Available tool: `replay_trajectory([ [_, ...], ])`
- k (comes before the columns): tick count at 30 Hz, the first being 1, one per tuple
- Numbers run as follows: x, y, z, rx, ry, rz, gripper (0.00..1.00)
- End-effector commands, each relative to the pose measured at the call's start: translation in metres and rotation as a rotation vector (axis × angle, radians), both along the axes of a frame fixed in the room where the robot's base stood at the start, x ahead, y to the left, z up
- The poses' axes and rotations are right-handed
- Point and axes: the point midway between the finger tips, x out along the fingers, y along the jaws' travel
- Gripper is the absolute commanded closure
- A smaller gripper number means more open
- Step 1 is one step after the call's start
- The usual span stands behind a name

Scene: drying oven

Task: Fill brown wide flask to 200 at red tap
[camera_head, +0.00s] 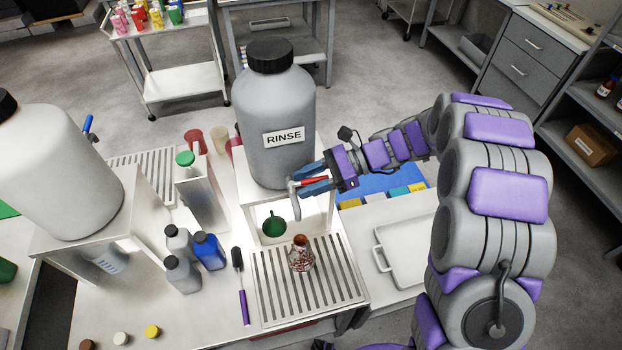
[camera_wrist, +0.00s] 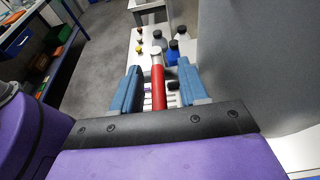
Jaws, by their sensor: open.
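The brown wide flask (camera_head: 302,257) stands upright on the slatted drain grate below the tap. Its liquid level and markings are too small to read. The tap's pale spout (camera_head: 295,204) comes from the base of the grey RINSE tank (camera_head: 273,110). The red tap handle (camera_head: 314,181) points toward my arm. My gripper (camera_head: 312,186) is open with its blue fingers on either side of the handle. In the wrist view, the red handle (camera_wrist: 158,88) runs lengthwise between the open fingers of my gripper (camera_wrist: 159,70). Finger contact with it cannot be told.
A green funnel (camera_head: 273,225) is left of the flask. A brush with a purple handle (camera_head: 242,290) and several bottles (camera_head: 208,251) stand or lie farther left. A white tray (camera_head: 400,262) is on the right. The slatted grate (camera_head: 335,285) has free room around the flask.

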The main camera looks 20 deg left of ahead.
Motion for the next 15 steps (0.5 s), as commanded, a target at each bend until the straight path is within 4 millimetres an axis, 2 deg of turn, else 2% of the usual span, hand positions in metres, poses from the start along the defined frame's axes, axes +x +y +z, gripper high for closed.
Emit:
replay_trajectory([
  [2, 0.0000, -0.0001, 0.0000, 0.000, 0.000, 0.000, 0.59],
  [15, 0.0006, 0.0002, -0.0001, -0.001, -0.001, -0.001, 1.00],
])
